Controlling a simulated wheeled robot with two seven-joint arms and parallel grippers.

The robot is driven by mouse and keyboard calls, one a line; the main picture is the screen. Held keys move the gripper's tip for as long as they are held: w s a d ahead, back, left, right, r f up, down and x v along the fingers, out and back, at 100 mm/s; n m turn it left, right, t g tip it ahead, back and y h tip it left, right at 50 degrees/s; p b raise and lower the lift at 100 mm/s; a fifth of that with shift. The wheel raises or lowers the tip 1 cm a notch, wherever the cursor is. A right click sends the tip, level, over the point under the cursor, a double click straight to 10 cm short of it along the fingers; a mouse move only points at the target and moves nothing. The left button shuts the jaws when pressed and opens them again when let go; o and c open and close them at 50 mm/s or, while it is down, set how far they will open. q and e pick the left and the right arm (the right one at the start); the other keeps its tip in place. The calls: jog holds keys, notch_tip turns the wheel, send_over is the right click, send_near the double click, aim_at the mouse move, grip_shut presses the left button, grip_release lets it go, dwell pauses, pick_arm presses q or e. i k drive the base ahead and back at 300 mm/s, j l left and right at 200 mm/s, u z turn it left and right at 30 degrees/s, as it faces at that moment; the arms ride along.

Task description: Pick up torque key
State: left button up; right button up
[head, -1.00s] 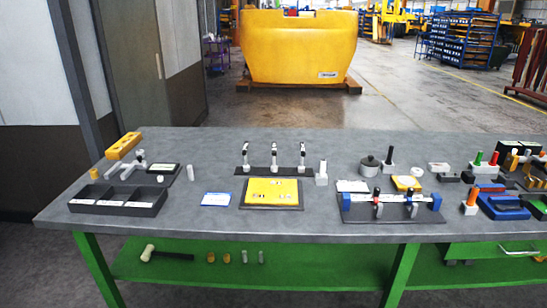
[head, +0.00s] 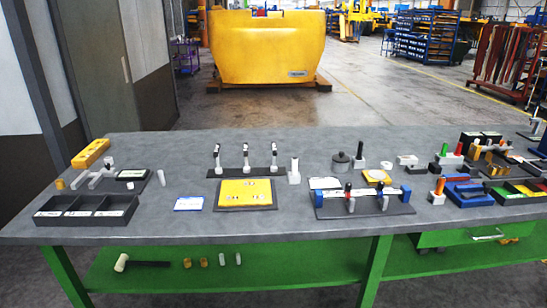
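I cannot tell for sure which item is the torque key. Three upright black-and-white tools (head: 246,157) stand in a row on a dark base at the back middle of the grey workbench (head: 130,240). A rack with blue ends and a white bar (head: 362,196) stands on a dark plate at the front, with small red-topped and black-topped tools at it. Red, green and orange handles (head: 440,185) stand upright in white blocks at the right. Neither of my grippers is in view.
A black three-compartment tray (head: 87,210) sits at the front left. A yellow panel (head: 245,194) lies on a dark mat in the middle. A mallet (head: 140,263) lies on the green lower shelf. A large yellow casting (head: 263,45) stands behind the bench.

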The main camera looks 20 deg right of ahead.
aim_at(274, 169)
jog(key=i+l, duration=0.25)
jog(key=i, duration=0.15)
jog(key=i+l, duration=0.2)
jog(key=i, duration=0.15)
jog(key=i+l, duration=0.25)
jog(key=i, duration=0.15)
jog(key=k+j, duration=0.15)
jog(key=k, duration=0.3)
